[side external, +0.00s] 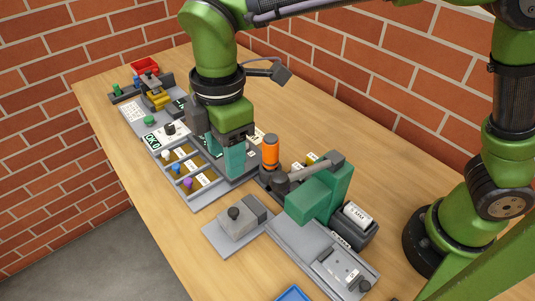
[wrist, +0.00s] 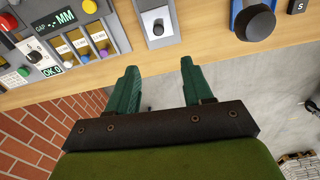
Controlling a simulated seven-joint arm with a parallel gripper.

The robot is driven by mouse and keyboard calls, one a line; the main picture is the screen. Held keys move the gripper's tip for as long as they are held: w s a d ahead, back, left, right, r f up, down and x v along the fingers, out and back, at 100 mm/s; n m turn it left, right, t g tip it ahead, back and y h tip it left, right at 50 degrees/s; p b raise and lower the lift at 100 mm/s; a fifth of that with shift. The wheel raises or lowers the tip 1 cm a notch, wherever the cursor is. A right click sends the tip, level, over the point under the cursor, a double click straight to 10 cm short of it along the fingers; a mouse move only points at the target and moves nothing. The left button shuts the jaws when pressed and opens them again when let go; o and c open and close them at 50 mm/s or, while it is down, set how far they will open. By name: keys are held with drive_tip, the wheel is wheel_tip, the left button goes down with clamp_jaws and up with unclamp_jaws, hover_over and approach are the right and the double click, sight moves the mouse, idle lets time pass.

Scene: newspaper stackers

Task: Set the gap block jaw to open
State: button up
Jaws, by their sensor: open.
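My gripper (side external: 236,165) points down over the bench, left of the green block. Its two green fingers are spread with nothing between them, as the wrist view (wrist: 158,75) also shows. A large green block (side external: 318,195) with a dark lever arm stands on a grey base, with a dark piece labelled "5 MM" (side external: 357,214) at its right. A small grey block with a black knob (side external: 234,213) sits on a plate in front; a knobbed grey unit (wrist: 157,24) shows in the wrist view. I cannot tell which part is the gap block jaw.
An orange cylinder (side external: 271,151) stands close right of my gripper. A panel with coloured knobs (side external: 190,178) lies to the left; a gap display (wrist: 54,22) shows in the wrist view. A red tray (side external: 145,65) is at the far end. Bare wood (side external: 375,170) lies behind the green block.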

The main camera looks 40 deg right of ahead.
sight(233, 211)
drive_tip(key=f+n, duration=0.1)
drive_tip(key=f, duration=0.6)
drive_tip(key=f+n, duration=0.2)
drive_tip(key=f, duration=0.6)
drive_tip(key=shift+w+f, duration=0.15)
drive_tip(key=shift+w, duration=0.05)
clamp_jaws()
